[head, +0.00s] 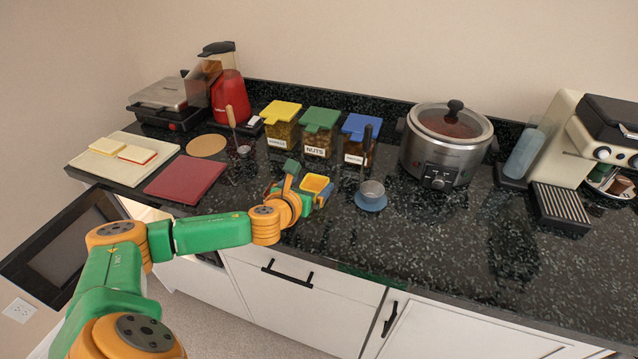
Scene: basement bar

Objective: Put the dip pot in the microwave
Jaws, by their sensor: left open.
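A small yellow pot (316,182) with an orange inside, which looks like the dip pot, sits on the dark counter near its front edge. My left gripper (308,186) reaches in from the left and is open, with its fingers right at the pot. The hand hides part of the pot, so I cannot tell whether the fingers touch it. The microwave is at lower left below the counter, with its dark door (62,248) swung open; my left arm hides most of its inside. My right gripper is not in view.
A metal cup on a blue coaster (371,203) stands right of the pot. Lidded jars (318,133) and a slow cooker (446,140) stand behind. A red board (185,180) lies to the left. The counter's right front is mostly clear.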

